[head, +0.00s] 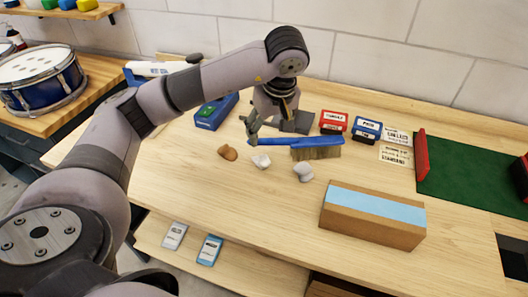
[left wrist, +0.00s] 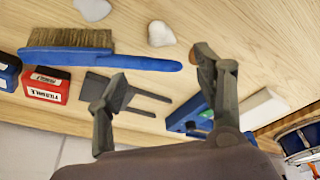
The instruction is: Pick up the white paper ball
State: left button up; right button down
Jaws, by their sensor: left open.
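Two pale crumpled lumps lie on the wooden bench: a white one (head: 262,160) and a slightly larger, greyer one (head: 303,171). I cannot tell for certain which is the white paper ball. They also show at the top of the left wrist view, the first at the middle (left wrist: 161,34) and the other further left (left wrist: 93,8). My left gripper (head: 268,122) is open and empty, beyond both lumps and above the blue brush handle. Its spread fingers also show in the left wrist view (left wrist: 160,68). My right gripper is not in view.
A blue brush (head: 316,152) lies beside the lumps, with a brown lump (head: 228,152) to their left. A blue case (head: 216,111), red box (head: 333,122) and blue box (head: 367,129) stand behind. A cardboard block (head: 370,218) is at front right; the front middle is clear.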

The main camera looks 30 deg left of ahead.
aim_at(262, 158)
pick_arm(q)
jog(key=p+x, duration=0.1)
jog(key=x, duration=1.3)
jog(key=shift+d+f+p, duration=0.1)
jog(key=shift+p, duration=0.3)
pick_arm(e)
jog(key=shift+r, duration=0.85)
pick_arm(q)
jog(key=c, duration=1.1)
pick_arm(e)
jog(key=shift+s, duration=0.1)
